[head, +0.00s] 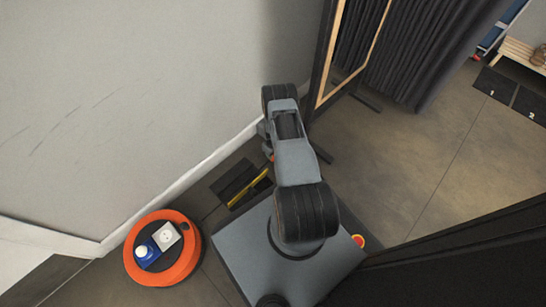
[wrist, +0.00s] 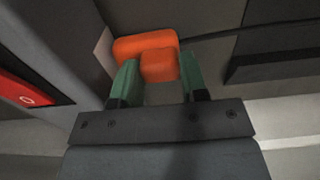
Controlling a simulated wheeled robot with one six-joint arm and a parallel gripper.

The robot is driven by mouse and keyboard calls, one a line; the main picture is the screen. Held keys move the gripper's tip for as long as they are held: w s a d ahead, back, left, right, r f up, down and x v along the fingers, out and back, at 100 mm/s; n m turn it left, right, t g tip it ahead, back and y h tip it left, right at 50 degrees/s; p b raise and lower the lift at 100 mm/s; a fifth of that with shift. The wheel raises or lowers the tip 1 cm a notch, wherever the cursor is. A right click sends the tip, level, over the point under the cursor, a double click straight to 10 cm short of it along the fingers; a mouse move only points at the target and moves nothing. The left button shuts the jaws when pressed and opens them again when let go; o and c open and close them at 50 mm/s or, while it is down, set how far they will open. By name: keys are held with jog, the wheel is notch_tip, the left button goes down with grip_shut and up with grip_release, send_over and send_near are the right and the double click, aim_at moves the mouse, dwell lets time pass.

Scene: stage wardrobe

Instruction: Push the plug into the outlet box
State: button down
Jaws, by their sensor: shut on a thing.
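My gripper (wrist: 158,70) has two green fingers shut on an orange plug (wrist: 145,46) in the wrist view. A dark cable runs from the plug to the right. A pale flat surface (wrist: 104,50) shows just left of the plug; I cannot tell whether it is part of the outlet box or whether the plug touches it. In the head view my arm hides the gripper and most of what it holds. No outlet box can be made out for certain.
A red panel with a white ring (wrist: 28,88) is at the left in the wrist view. A pale wall (head: 120,100) stands left of my arm. A yellow strip (head: 248,188) lies on the floor. A framed panel (head: 323,60) stands at the right, with open floor (head: 440,160) beyond.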

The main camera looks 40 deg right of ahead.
jog(key=shift+w+d, duration=0.25)
jog(key=c, duration=0.6)
grip_release()
jog(key=shift+s+d, duration=0.1)
jog(key=shift+c, duration=0.2)
jog(key=shift+r, duration=0.1)
jog(key=shift+r, duration=0.3)
notch_tip(320, 180, up, 13)
jog(key=p, duration=0.6)
